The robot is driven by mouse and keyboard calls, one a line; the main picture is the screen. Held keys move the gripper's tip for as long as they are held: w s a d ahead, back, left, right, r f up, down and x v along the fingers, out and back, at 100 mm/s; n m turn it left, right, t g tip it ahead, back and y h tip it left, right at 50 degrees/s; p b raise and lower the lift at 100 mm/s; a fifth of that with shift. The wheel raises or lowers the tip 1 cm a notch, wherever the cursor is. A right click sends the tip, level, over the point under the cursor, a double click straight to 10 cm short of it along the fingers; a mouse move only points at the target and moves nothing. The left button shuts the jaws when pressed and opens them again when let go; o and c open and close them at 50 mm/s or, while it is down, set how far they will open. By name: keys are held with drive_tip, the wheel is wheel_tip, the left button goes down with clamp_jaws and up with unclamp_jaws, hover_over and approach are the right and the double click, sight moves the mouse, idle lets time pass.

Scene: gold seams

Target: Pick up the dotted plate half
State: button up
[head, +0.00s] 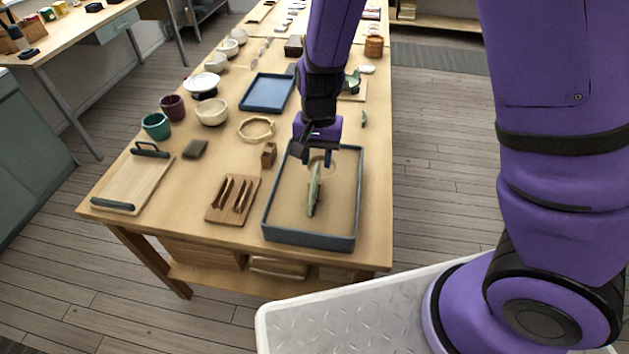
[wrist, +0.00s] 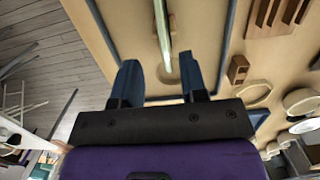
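A pale green plate half (head: 314,192) stands on edge in the sand of a blue-rimmed tray (head: 358,205); no dots can be made out on it. In the wrist view the plate half (wrist: 162,28) shows as a thin edge, ahead of the gap between my fingers. My gripper (head: 317,159) is over the far part of the tray, just beyond the plate half, pointing down. Its two fingers (wrist: 160,78) are spread apart with nothing seen between them. Another green piece (head: 352,80) sits farther back on the table, partly hidden by my arm.
Left of the tray are a slotted wooden rack (head: 232,200), a small wooden block (head: 269,154) and an octagonal ring (head: 256,129). A board with dark handles (head: 133,182), cups, bowls and a blue tray (head: 267,93) stand farther left and back.

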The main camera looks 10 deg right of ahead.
sight(315, 170)
drive_tip(key=shift+a+f, duration=0.15)
drive_tip(key=shift+f, duration=1.15)
drive_tip(key=shift+a+f, duration=0.15)
drive_tip(key=shift+f, duration=1.15)
clamp_jaws()
